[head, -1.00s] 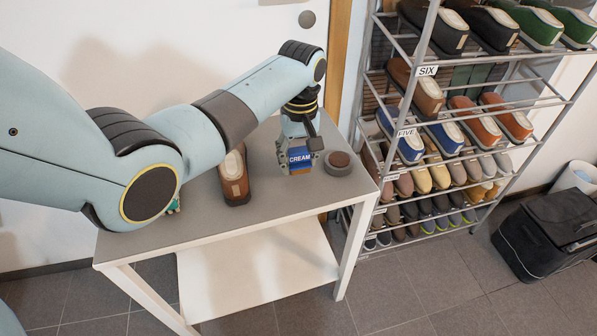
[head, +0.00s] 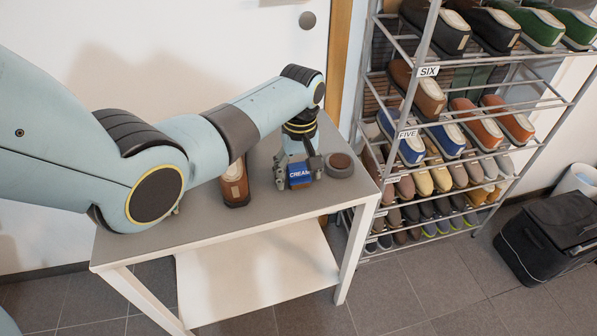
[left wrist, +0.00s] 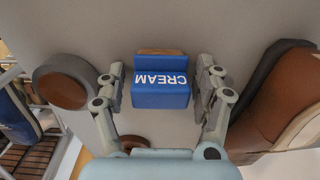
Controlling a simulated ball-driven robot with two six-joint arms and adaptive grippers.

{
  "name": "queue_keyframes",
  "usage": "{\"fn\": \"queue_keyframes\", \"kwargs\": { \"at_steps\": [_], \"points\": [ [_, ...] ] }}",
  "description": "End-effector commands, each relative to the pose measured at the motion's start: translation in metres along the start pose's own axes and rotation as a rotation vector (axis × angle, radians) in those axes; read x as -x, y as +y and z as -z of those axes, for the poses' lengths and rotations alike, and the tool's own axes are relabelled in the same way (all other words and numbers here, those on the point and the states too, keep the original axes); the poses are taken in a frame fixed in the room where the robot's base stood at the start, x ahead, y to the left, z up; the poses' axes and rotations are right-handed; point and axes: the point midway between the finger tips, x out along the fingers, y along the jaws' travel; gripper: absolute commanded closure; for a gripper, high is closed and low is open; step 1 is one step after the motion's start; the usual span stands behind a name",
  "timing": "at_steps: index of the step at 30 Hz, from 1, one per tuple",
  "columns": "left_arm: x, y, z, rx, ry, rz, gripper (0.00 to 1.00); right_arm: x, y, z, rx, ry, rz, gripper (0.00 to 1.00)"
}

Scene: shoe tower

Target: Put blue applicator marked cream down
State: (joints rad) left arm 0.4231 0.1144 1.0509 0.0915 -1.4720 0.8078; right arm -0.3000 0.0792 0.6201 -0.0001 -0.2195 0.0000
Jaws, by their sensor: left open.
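The blue applicator (head: 299,175) with white CREAM lettering is on the grey table top, near its right end. In the left wrist view the applicator (left wrist: 160,94) sits between the fingers, with a brown strip along one edge. My left gripper (head: 298,170) reaches down over it from above. In the left wrist view my left gripper (left wrist: 161,82) is open, with a finger on each side and a gap visible beside the applicator. My right gripper is not in view.
A round grey tin with a brown top (head: 339,164) stands close to the right of the applicator. A brown shoe (head: 235,185) stands to its left. A shoe rack (head: 405,128) rises beyond the table's right end. The table's front strip (head: 270,208) is clear.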

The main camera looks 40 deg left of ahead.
Motion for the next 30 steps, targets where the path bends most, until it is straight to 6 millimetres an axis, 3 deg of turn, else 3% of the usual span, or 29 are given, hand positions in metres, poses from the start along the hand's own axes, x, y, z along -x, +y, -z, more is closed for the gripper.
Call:
{"fn": "queue_keyframes", "kwargs": {
  "at_steps": [8, 21, 30],
  "points": [
    [0.015, 0.001, 0.001, 0.000, 0.002, -0.002, 0.31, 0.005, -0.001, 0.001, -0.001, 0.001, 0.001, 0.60],
    [0.106, 0.000, 0.001, 0.000, 0.002, -0.002, 0.31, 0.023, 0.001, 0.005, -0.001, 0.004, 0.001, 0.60],
    [0.124, 0.000, 0.000, 0.000, 0.000, 0.000, 0.31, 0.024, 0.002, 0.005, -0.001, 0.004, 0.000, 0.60]
  ]
}}
